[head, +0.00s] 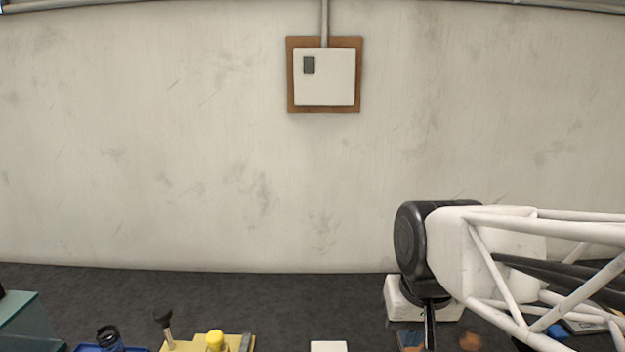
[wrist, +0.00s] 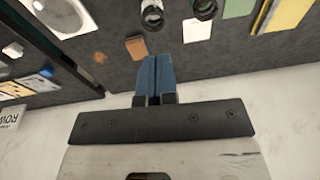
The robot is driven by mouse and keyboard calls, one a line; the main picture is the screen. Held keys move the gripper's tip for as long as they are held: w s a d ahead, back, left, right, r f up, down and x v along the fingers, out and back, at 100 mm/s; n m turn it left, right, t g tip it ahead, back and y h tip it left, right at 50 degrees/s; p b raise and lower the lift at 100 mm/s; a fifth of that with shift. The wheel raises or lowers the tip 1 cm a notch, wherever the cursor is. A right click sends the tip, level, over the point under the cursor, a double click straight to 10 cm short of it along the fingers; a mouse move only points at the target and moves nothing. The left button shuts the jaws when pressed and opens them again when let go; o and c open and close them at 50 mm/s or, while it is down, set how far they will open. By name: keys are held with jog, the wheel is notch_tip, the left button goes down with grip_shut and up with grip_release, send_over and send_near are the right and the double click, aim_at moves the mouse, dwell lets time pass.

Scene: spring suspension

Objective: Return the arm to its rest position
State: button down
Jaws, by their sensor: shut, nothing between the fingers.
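My gripper shows in the wrist view (wrist: 152,62) with its two blue fingers together, shut and empty. It hangs above the dark work surface (wrist: 230,55), apart from the things below. A small brown block (wrist: 135,47) lies just left of the fingertips in that view. In the head view my white-framed arm reaches in from the right and ends in a black wrist joint. The fingertips are not clearly seen there, low at the picture's bottom edge.
A yellow board (head: 245,338) with a yellow knob (head: 215,341), a blue tray (head: 85,348), a teal box (head: 25,318) and a white block (head: 328,346) line the front. A white box (head: 400,300) stands behind my wrist. The back wall (head: 200,150) carries a switch box (head: 325,85).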

jog(key=s+d+f, duration=0.2)
jog(key=s+d, duration=0.2)
jog(key=s, duration=0.1)
jog(key=shift+f+t+h, duration=0.3)
jog(key=shift+t, duration=0.1)
jog(key=shift+w+r, duration=0.1)
jog(key=shift+w, duration=0.05)
dwell(0.9)
